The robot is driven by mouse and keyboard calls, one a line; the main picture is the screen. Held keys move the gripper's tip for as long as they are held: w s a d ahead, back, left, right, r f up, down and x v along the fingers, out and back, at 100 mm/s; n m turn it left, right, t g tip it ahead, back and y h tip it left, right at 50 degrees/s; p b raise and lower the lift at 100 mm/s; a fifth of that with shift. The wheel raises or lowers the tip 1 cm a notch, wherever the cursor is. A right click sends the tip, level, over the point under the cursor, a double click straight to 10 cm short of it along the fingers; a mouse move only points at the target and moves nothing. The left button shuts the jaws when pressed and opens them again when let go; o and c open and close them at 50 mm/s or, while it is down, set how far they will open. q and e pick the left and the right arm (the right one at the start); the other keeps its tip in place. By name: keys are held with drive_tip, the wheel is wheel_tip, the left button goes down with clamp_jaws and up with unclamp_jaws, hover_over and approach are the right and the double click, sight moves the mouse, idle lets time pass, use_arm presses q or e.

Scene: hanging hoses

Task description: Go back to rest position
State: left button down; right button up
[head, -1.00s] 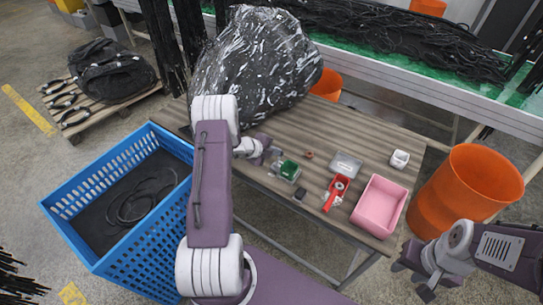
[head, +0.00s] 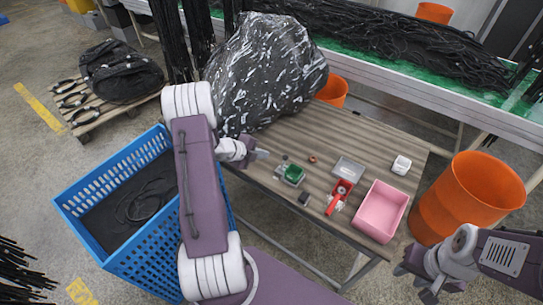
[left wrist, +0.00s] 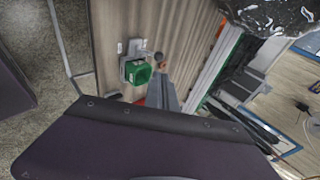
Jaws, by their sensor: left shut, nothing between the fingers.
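My left gripper (head: 262,154) is shut and empty. It hangs over the left side of the wooden table, just up and left of a small green box (head: 292,174). In the left wrist view the closed fingers (left wrist: 163,85) point over the tabletop, beside the green box (left wrist: 138,73). My right gripper (head: 416,283) is at the lower right, off the table's front right corner; its fingers are small and dark, and I cannot tell whether they are open.
The table (head: 330,130) carries a pink bin (head: 379,210), a red tool (head: 339,195), a grey tray (head: 348,169), a white cube (head: 401,165) and a big black plastic-wrapped bundle (head: 262,75). A blue crate (head: 150,262) stands below my left arm. An orange barrel (head: 470,195) stands right.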

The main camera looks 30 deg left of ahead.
use_arm(q)
drive_tip(key=shift+v, duration=1.3)
drive_tip(key=shift+w+r, duration=0.1)
drive_tip(key=shift+w, duration=0.05)
